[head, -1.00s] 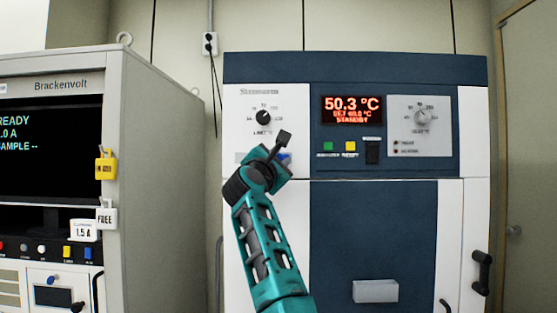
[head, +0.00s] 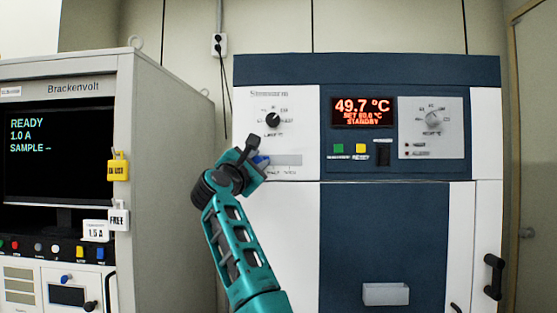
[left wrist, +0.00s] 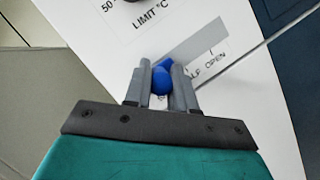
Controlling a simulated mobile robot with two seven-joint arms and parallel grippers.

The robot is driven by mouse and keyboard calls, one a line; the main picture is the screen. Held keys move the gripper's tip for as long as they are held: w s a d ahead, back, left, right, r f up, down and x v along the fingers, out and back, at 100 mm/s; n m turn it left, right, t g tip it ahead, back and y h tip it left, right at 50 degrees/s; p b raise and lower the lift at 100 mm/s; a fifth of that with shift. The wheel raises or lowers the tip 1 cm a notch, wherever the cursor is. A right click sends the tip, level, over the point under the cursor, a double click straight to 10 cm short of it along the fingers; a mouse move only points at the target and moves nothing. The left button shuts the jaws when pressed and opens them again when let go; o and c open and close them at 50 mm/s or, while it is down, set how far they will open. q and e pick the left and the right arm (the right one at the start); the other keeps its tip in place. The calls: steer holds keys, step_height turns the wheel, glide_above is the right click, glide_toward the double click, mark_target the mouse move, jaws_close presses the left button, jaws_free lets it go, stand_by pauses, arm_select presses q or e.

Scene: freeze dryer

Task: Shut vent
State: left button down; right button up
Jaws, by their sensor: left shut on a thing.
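The vent slider's blue knob (head: 262,160) is on the pale vent strip (head: 287,160) low on the white left panel of the dryer. In the head view the knob is partly hidden behind my left gripper (head: 256,163). In the left wrist view the blue knob (left wrist: 162,79) sits between the two grey fingers of my left gripper (left wrist: 161,84), which is shut on it. The strip runs to the right of the knob, with printed marks below; OPEN reads at its right end in the wrist view. The left end of the strip is hidden by my gripper. My right gripper is not in view.
A black limit dial (head: 273,120) sits just above the strip. A red display (head: 363,112) reads 49.7 °C, STANDBY. A grey Brackenvolt cabinet (head: 165,150) with padlocks stands at the left, with a narrow gap before the dryer.

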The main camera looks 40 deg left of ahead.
arm_select(q)
steer(key=shift+s+a, duration=0.25)
steer(key=shift+a, duration=0.1)
steer(key=c, duration=1.4)
jaws_free()
steer(key=o, duration=0.5)
steer(key=shift+s+a, duration=0.1)
steer(key=shift+a, duration=0.05)
steer(key=b+v, duration=0.2)
steer(key=v, duration=1.1)
